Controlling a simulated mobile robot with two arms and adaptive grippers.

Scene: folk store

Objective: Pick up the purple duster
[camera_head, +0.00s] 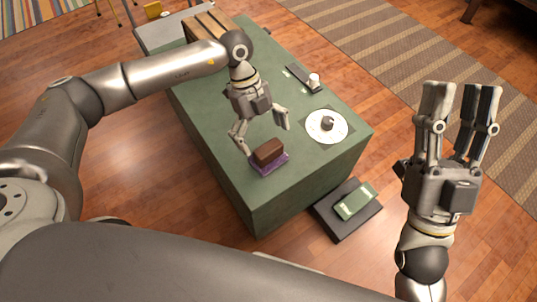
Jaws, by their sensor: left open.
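The purple duster (268,152) has a brown block-shaped top and a purple underside. It lies on the green table top near its front left edge. My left gripper (263,138) is open and empty just above and behind the duster, one finger on each side of a gap. Its left finger hangs close to the duster's left end; whether it touches cannot be told. My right gripper (461,92) is raised off to the right of the table, fingers apart and empty.
The green table (212,128) also holds a white plate (336,134) with a small dark object, a dark tray with a white cup (314,80), and a wooden crate (209,22) at the far end. A low dark box with a green item (356,200) stands on the floor beside it.

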